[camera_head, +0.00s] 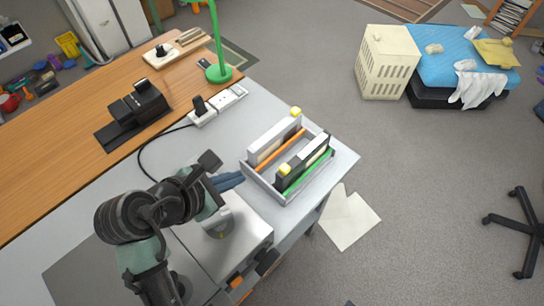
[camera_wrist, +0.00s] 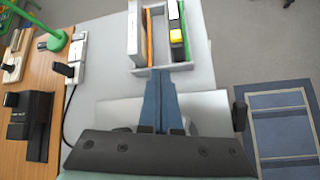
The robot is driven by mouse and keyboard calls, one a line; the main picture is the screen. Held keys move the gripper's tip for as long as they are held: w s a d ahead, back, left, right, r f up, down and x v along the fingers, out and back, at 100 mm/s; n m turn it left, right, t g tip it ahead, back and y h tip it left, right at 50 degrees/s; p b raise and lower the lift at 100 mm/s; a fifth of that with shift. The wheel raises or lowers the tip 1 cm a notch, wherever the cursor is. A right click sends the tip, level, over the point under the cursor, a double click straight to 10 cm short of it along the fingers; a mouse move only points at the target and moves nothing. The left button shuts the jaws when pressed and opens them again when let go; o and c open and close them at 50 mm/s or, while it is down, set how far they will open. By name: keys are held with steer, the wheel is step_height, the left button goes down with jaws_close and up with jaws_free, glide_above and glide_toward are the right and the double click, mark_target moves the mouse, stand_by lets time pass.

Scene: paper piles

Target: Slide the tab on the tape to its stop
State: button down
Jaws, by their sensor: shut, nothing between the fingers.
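A black, tape-like case (camera_head: 302,164) with a white label stands on edge in a grey tray (camera_head: 258,186). A yellow tab (camera_head: 285,169) sits on its near end; this tab also shows in the wrist view (camera_wrist: 177,36). A pale grey case (camera_head: 272,142) stands on the tray's left side, with another yellow block (camera_head: 296,111) at its far end. I cannot tell for sure which case is the tape. My gripper (camera_head: 242,177) has blue fingers held together and empty. Its tips (camera_wrist: 160,72) point at the tray's near edge, apart from both tabs.
An orange strip (camera_head: 281,149) and a green strip (camera_head: 318,174) stand in the tray beside the cases. A power strip (camera_head: 202,118) with a black plug and cable lies to the left. A metal box (camera_head: 240,250) stands below my gripper. The table edge is close on the right.

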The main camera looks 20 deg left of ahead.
steer(key=s+n+p, duration=0.1)
steer(key=s+d+n+h, duration=0.1)
steer(key=s, duration=0.1)
steer(key=shift+s+n+g+p, duration=0.15)
steer(key=shift+n+g+p, duration=0.2)
steer(key=shift+n+g, duration=0.05)
steer(key=b, duration=0.1)
glide_toward(281, 173)
steer(key=x, duration=0.5)
steer(key=shift+s+f, duration=0.1)
steer(key=shift+f, duration=0.4)
steer(key=shift+w+d, duration=0.15)
steer(key=shift+w, duration=0.2)
